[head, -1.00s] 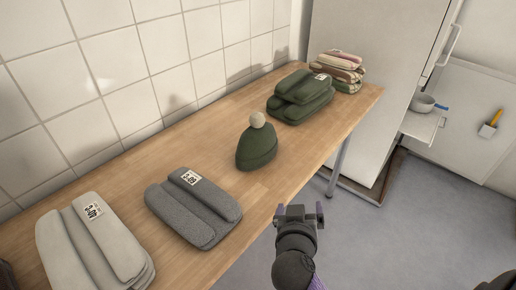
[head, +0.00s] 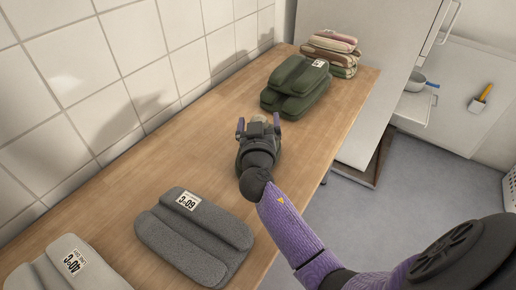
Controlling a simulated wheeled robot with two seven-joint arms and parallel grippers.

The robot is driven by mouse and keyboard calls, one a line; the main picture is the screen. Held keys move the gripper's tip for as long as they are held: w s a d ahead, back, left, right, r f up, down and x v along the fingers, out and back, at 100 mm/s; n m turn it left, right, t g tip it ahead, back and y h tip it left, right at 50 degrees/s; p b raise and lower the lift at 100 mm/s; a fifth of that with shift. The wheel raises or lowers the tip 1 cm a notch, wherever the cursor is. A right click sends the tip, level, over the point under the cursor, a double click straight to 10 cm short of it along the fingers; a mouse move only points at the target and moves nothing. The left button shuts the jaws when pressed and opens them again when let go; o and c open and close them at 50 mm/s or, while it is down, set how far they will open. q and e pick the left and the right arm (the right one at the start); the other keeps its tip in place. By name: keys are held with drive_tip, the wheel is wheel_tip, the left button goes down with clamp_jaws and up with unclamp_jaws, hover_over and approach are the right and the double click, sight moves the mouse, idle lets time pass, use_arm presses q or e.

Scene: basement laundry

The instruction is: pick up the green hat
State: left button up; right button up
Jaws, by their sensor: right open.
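The green hat (head: 259,118) stands on the wooden table, almost wholly hidden behind my right gripper in the head view. Only its pale pom-pom shows, between the fingers. My right gripper (head: 258,124) is over the hat, its two fingers apart, one on each side of the pom-pom. I cannot tell whether the fingers touch the hat. My left gripper is not in view.
On the wooden table (head: 150,170) lie a folded dark grey item (head: 195,240), a light grey one (head: 65,268), a dark green stack (head: 292,88) and a striped stack (head: 333,50). A tiled wall runs along the left. Floor is open at right.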

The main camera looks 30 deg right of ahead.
clamp_jaws()
idle(0.4)
